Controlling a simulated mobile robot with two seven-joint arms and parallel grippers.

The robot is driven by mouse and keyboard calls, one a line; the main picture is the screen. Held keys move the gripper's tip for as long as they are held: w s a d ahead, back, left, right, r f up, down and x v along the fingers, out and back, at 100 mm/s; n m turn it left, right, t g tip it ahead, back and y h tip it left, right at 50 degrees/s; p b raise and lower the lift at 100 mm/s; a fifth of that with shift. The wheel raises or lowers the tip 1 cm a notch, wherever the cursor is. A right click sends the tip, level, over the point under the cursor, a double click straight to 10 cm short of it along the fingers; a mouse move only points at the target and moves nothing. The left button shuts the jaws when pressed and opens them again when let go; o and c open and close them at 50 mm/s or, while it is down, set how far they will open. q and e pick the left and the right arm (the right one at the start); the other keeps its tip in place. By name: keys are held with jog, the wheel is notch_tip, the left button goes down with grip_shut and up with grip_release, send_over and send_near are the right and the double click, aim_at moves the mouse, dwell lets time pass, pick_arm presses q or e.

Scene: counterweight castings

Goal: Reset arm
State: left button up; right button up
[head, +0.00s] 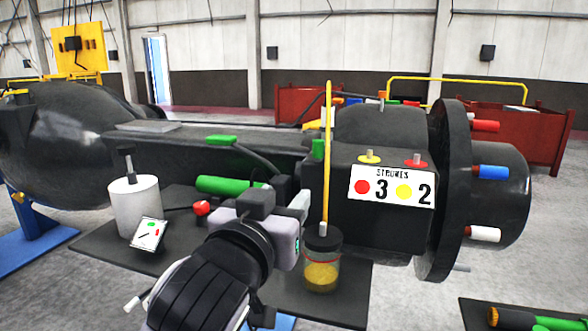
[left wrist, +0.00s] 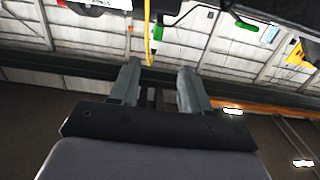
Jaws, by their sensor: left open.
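My left arm comes up from the bottom of the head view, and my left gripper (head: 298,203) is above the dark bench in front of the black casting (head: 380,220). In the left wrist view, the two grey fingers of my left gripper (left wrist: 160,72) stand apart with nothing between them. In the head view the gripper is just left of a jar (head: 322,277) with yellowish contents and a yellow rod (head: 327,150) standing up from it. I cannot tell whether it touches anything. My right gripper is in neither view.
A white canister (head: 134,208) and a small tilted card (head: 149,234) stand left of my arm. A red knob (head: 201,208) and green cylinder (head: 228,185) lie behind it. A "STROKES 3 2" sign (head: 392,186) is on the casting. Red bins (head: 515,140) stand behind.

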pick_arm(q)
jog(key=a+f+g+y+p, duration=0.15)
jog(key=a+f, duration=0.25)
jog(key=f, duration=0.9)
jog(key=a+f+g, duration=0.2)
jog(key=a+f, duration=0.2)
jog(key=f, duration=0.9)
jog(key=s+a+f+g, duration=0.1)
jog(key=s+a+f, duration=0.4)
jog(key=s+f, duration=0.4)
jog(key=s+a+f+g+y, duration=0.1)
jog(key=s+a+f+g, duration=0.1)
jog(key=s+a+f, duration=0.3)
jog(key=s+f+p, duration=0.1)
jog(key=s+f, duration=0.3)
jog(key=shift+s+a+f+n, duration=0.15)
jog(key=shift+s+a+n, duration=0.05)
jog(key=shift+s+n, duration=0.2)
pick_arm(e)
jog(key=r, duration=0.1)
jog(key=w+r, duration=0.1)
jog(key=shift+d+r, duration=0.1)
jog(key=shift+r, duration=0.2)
pick_arm(q)
jog(key=shift+y, duration=0.25)
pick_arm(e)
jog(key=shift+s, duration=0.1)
